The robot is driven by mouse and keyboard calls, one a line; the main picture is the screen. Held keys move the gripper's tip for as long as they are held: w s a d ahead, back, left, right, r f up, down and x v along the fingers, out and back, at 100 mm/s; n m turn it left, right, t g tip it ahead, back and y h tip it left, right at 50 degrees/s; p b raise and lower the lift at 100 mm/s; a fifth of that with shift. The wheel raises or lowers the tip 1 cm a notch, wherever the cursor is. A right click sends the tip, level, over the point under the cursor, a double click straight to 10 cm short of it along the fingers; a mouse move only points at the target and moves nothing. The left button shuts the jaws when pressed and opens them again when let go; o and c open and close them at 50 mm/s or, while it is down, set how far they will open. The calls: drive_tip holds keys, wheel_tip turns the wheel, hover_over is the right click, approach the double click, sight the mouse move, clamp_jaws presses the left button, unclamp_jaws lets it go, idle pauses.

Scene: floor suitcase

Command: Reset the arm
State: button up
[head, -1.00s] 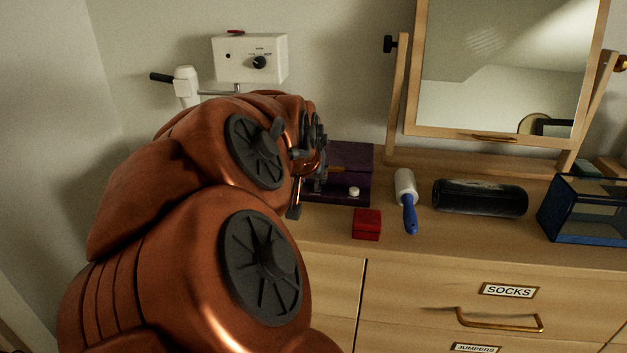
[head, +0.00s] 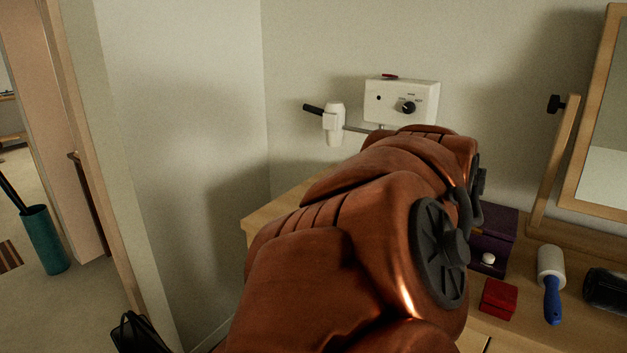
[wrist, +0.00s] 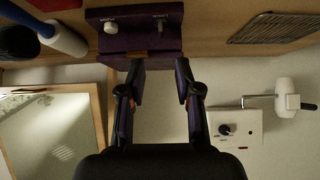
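My gripper (wrist: 157,95) shows in the wrist view, where the picture is upside down. Its two dark fingers are spread apart, with only pale wall and the edge of a purple box (wrist: 140,42) seen between them. In the head view my copper arm fills the middle and hides the gripper. The purple box also shows in the head view (head: 499,222), partly behind my arm, with a small white knob on its front. I cannot tell whether the fingers touch it.
A white wall box (head: 401,103) with a hair dryer (head: 333,125) is behind my arm. A red box (head: 498,298), lint roller (head: 551,280), black cylinder (head: 607,290) and mirror (head: 590,130) are at right. A teal umbrella bin (head: 45,240) stands left, past a doorway. A woven panel (wrist: 275,28) lies on the wood.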

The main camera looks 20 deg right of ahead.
drive_tip(key=s+a+f+n+g+y, duration=0.4)
drive_tip(key=s+a+f+n, duration=0.2)
drive_tip(key=s+a+f, duration=0.5)
drive_tip(key=s+a+f+n+g+y, duration=0.4)
drive_tip(key=s+a+f, duration=0.45)
drive_tip(key=a, duration=0.55)
wheel_tip(320, 180, up, 19)
drive_tip(key=n+t+p, duration=0.1)
drive_tip(key=p, duration=1.6)
drive_tip(key=shift+d+h, duration=0.25)
drive_tip(key=shift+h, duration=0.05)
